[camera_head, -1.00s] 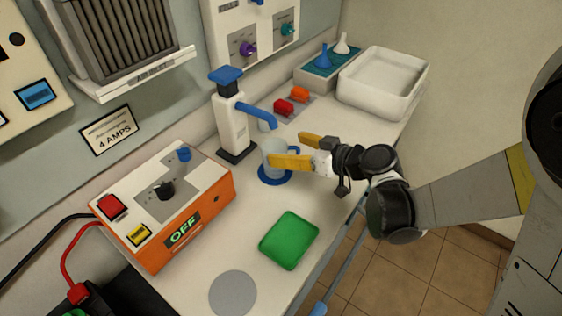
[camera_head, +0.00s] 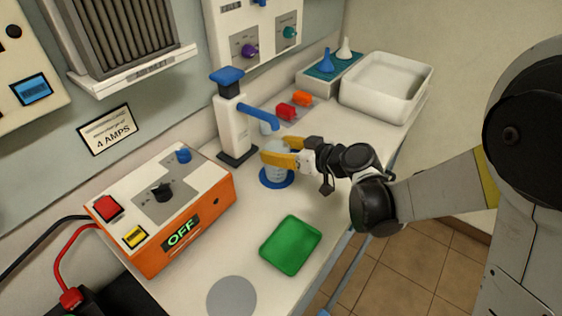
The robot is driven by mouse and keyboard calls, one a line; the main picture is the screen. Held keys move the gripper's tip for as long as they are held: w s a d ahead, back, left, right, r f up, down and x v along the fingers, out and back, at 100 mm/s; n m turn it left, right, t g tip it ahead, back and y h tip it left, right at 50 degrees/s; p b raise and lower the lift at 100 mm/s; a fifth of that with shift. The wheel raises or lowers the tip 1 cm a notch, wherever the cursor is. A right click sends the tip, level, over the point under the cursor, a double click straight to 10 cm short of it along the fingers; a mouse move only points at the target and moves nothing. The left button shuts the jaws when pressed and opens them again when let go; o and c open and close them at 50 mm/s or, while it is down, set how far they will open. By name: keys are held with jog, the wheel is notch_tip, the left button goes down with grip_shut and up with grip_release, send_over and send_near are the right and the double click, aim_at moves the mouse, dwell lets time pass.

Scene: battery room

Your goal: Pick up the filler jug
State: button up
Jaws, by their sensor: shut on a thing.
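The filler jug (camera_head: 277,173) is a small clear, bluish vessel standing upright on a round blue mat (camera_head: 288,183) on the white counter. My gripper (camera_head: 283,152) reaches in from the right, its yellow fingers closed on the upper part of the jug. The near finger crosses the front of the jug and hides part of its rim. The blue handle is hidden by the gripper. The jug appears to rest on the mat; no gap shows beneath it.
A white dispenser (camera_head: 235,125) with a blue spout stands just left-behind the jug. An orange charger box (camera_head: 205,205) reading OFF is at left. A green tray (camera_head: 291,245) and grey disc (camera_head: 231,296) lie in front. A white basin (camera_head: 385,95) stands at back right.

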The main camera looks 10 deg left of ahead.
jog(key=shift+r, duration=0.15)
jog(key=f+p+v, duration=0.1)
jog(key=p+v, duration=0.1)
jog(key=v, duration=0.7)
jog(key=d+f+p+v, duration=0.1)
jog(key=f+p+v, duration=0.1)
jog(key=v, duration=0.7)
jog(key=shift+s+f+p, duration=0.25)
jog(key=shift+p, duration=0.6)
jog(key=shift+d, duration=0.15)
dwell(1.1)
